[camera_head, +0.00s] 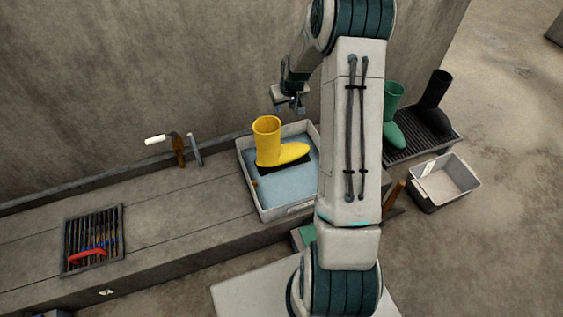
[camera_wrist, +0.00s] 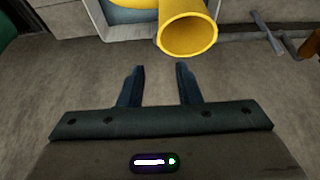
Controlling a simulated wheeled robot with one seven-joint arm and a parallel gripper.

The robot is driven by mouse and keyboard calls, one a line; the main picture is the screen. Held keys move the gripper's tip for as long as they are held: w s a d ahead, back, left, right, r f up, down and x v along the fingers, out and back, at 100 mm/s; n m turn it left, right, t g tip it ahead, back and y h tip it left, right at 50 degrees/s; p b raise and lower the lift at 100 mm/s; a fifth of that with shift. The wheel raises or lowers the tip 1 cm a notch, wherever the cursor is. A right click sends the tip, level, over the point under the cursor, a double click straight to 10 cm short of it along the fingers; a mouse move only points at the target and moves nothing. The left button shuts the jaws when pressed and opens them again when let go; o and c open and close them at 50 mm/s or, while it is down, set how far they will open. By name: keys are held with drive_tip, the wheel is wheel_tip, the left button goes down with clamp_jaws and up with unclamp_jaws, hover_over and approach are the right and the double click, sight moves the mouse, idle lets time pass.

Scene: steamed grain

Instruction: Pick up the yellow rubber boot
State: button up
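The yellow rubber boot (camera_head: 268,142) stands upright in a grey tray (camera_head: 246,178) with a blue bottom, its toe pointing right. In the wrist view the boot's open top (camera_wrist: 188,36) shows at the upper middle, just beyond the fingers. My gripper (camera_head: 292,105) is behind and slightly right of the boot in the head view, apart from it. In the wrist view my gripper (camera_wrist: 160,82) has its two fingers spread with nothing between them.
A green boot (camera_head: 393,112) and a black boot (camera_head: 434,100) stand on a dark rack to the right. A grey bin (camera_head: 444,184) sits on the floor. A grate (camera_head: 93,240) with a red item lies left. The bench between is clear.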

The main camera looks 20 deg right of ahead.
drive_tip(key=b, duration=0.2)
approach(279, 122)
drive_tip(key=x, duration=0.5)
drive_tip(key=b+x, duration=0.1)
drive_tip(key=x, duration=0.4)
drive_tip(key=shift+d+f+b, duration=0.1)
drive_tip(key=shift+f+b, duration=0.25)
drive_tip(key=shift+c, duration=0.3)
clamp_jaws()
drive_tip(key=shift+w+r, duration=0.1)
idle(0.5)
